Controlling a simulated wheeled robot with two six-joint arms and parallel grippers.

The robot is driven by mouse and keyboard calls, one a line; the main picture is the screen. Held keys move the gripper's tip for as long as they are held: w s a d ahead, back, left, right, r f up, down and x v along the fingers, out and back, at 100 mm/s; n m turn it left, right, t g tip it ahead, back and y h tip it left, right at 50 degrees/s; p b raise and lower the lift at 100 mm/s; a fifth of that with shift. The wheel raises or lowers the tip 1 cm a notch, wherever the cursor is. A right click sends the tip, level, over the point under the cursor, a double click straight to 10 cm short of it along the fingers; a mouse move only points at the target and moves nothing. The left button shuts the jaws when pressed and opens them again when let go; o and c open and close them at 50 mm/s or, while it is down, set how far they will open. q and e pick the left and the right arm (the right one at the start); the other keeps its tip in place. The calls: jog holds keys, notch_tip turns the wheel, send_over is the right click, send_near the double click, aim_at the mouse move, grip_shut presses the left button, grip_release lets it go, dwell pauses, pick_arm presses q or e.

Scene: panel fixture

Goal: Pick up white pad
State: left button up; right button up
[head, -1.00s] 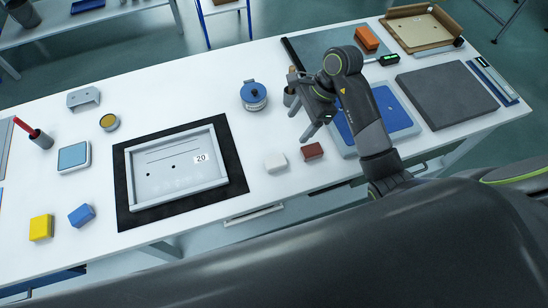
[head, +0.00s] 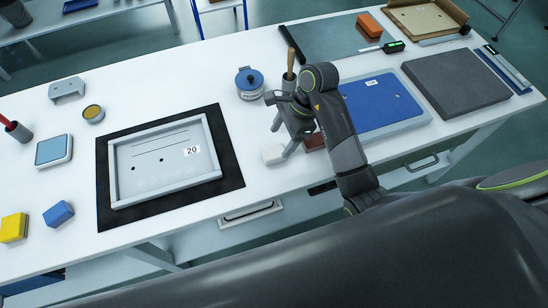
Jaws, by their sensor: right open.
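The white pad (head: 273,154) is a small pale block on the white table, right of the black mat. My right gripper (head: 281,141) is open, its fingers pointing down over and just beside the pad. I cannot tell whether a finger touches it. A dark red block (head: 314,142) lies right of the pad, partly hidden by my right arm. My left gripper is not in view.
A grey framed panel marked 20 (head: 165,203) lies on the black mat (head: 232,170). A blue-lidded pot (head: 249,85) stands behind the pad. A blue panel (head: 385,108) and a dark grey slab (head: 455,84) lie to the right. Yellow (head: 14,228) and blue (head: 58,214) blocks lie at left.

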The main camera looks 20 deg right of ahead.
aim_at(275, 151)
jog(key=shift+a+f, duration=0.1)
jog(key=shift+f, duration=0.3)
jog(key=x, duration=0.5)
jog(key=shift+p, duration=0.4)
jog(key=shift+c, duration=0.3)
jog(key=c, duration=1)
jog(key=shift+r, duration=0.1)
